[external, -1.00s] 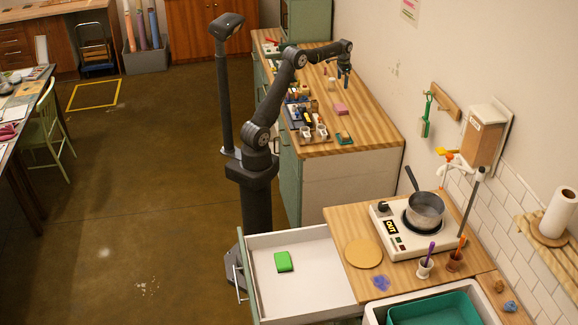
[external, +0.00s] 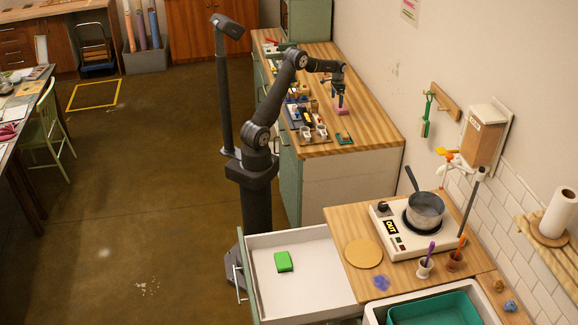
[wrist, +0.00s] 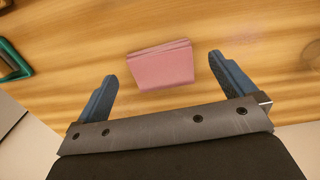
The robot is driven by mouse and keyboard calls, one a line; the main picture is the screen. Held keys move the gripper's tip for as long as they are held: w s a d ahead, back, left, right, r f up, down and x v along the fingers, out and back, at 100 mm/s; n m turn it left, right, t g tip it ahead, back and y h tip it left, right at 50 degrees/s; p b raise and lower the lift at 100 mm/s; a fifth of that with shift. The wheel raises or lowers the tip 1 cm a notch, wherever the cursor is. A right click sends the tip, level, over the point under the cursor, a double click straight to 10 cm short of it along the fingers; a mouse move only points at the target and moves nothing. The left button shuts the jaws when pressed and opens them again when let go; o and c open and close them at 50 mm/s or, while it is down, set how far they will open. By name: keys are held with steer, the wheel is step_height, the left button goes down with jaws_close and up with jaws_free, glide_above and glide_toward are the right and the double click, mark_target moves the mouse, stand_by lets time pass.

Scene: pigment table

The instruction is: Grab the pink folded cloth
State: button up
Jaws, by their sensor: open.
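The pink folded cloth (wrist: 161,66) lies on the wooden counter, between and just ahead of my fingertips in the wrist view. My gripper (wrist: 163,70) is open, with one blue finger to each side of the cloth and nothing between them touching it that I can see. In the external view my gripper (external: 341,101) points down over the cloth (external: 342,111), partly covering it. The exact height of the fingertips above the counter is hard to tell.
A tray with small white cups (external: 313,134) and several tools stands left of the cloth in the external view. The counter (external: 372,131) to the right is clear.

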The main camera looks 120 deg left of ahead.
mark_target(337, 108)
steer(key=f, duration=0.5)
steer(key=shift+w+f, duration=0.3)
steer(key=c, duration=0.8)
steer(key=shift+o, duration=0.2)
steer(key=shift+r, duration=0.15)
